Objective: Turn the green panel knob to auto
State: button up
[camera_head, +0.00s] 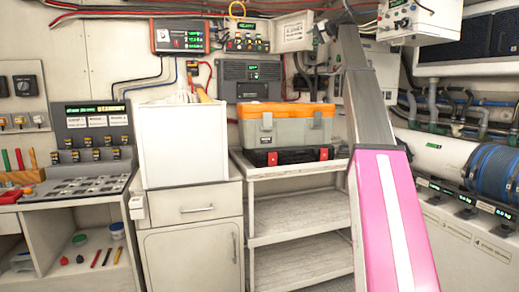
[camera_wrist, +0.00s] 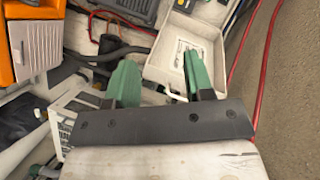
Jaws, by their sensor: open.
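I cannot make out a green panel knob in either view. A panel with coloured lights and small controls (camera_head: 247,44) is on the back wall, beside a red-edged display unit (camera_head: 179,37). A white box with knobs (camera_head: 420,22) hangs at the upper right; its markings are too small to read. My gripper (camera_wrist: 158,76) shows in the wrist view with two green fingers spread apart and nothing between them. It points toward a pale open-looking box (camera_wrist: 212,48). In the head view my arm rises at right of centre and its gripper cannot be made out.
An orange-lidded toolbox (camera_head: 286,124) stands on a shelf rack (camera_head: 300,222). A white bin (camera_head: 184,143) stands on a cabinet (camera_head: 190,245). A switch console (camera_head: 95,185) is at left. Pipes and a blue hose coil (camera_head: 496,175) are at right. Cables run along the wall.

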notch_tip(320, 180, down, 34)
jog(key=a+g+h, duration=0.2)
jog(key=a+h, duration=0.1)
jog(key=s+a+f+g+h, duration=0.1)
jog(key=s+f, duration=0.3)
jog(key=f, duration=0.6)
jog(key=s+a+f+n+g, duration=0.1)
jog(key=s+f, duration=0.2)
jog(key=f, duration=0.7)
jog(key=s+a+f+g+h, duration=0.15)
jog(key=s+f, duration=0.25)
jog(key=f, duration=0.5)
jog(key=s+f+n+g+h, duration=0.1)
jog(key=s+f+g, duration=0.1)
jog(key=s+f, duration=0.8)
jog(key=s+f+n+g+h, duration=0.1)
jog(key=s+f+g, duration=0.1)
jog(key=s+f, duration=0.8)
jog(key=s+f+n+g+h, duration=0.1)
jog(key=s+f+g+h, duration=0.1)
jog(key=s+f, duration=1.3)
jog(key=s, duration=0.3)
jog(key=shift+s+a+f+n+g, duration=0.2)
jog(key=shift+a+f+n+g, duration=0.1)
jog(key=shift+n+g, duration=0.1)
